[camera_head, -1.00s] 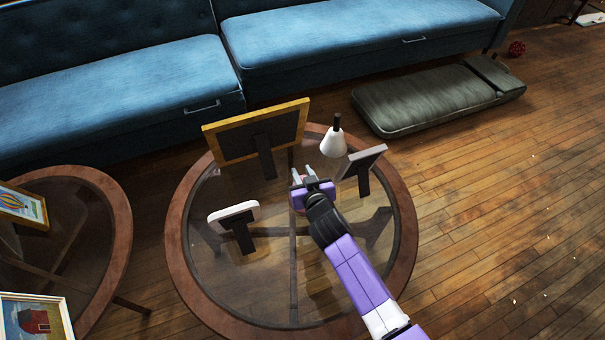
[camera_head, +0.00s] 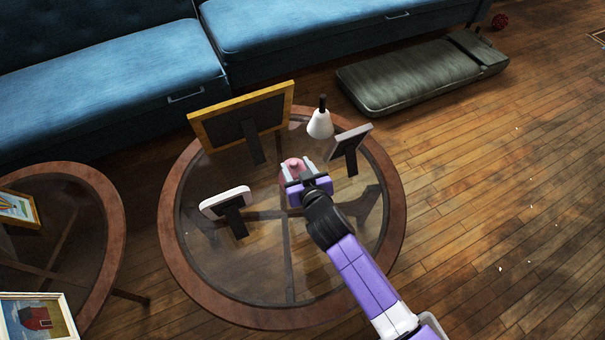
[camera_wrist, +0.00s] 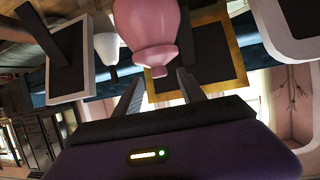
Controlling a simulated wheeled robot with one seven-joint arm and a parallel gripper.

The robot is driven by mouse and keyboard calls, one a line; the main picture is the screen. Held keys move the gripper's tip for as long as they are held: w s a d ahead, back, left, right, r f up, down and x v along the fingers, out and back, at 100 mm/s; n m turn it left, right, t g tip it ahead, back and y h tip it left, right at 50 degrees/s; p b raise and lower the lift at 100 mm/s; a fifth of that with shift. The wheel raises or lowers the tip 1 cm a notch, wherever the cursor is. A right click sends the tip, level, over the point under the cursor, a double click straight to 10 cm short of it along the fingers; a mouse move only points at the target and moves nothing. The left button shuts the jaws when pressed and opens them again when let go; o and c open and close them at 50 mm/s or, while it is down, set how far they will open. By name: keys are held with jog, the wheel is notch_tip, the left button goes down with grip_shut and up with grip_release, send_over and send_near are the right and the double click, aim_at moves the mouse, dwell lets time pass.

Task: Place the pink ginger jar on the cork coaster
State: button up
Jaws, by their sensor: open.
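The pink ginger jar (camera_head: 293,164) stands on the round glass-topped table (camera_head: 171,235), just beyond my gripper in the head view. The wrist view is upside down and shows the jar (camera_wrist: 148,25) large, with its lid knob lowest in the picture. My gripper (camera_head: 298,172) is open, its fingers reaching toward the jar's two sides. In the wrist view the fingertips (camera_wrist: 158,78) lie on either side of the lid, with no clear grip on it. My gripper hides part of the jar in the head view. I cannot make out the cork coaster in either view.
A white cone-shaped object with a dark top (camera_head: 320,124) stands behind the jar. A gold frame (camera_head: 242,115), a grey frame (camera_head: 350,140) and a white frame (camera_head: 226,202) stand around it. A second round table (camera_head: 112,225) is at left. Blue sofas (camera_head: 100,85) line the back.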

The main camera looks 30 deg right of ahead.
jog(key=v, duration=0.6)
jog(key=shift+p, duration=0.35)
jog(key=s+r+n+y, duration=0.1)
jog(key=s+r+y, duration=0.15)
jog(key=s, duration=1.75)
jog(key=s+r+t, duration=0.1)
jog(key=s+r, duration=1.3)
jog(key=shift+s+d+r+h, duration=0.25)
jog(key=shift+d+r+h, duration=0.15)
jog(key=shift+d+h, duration=0.05)
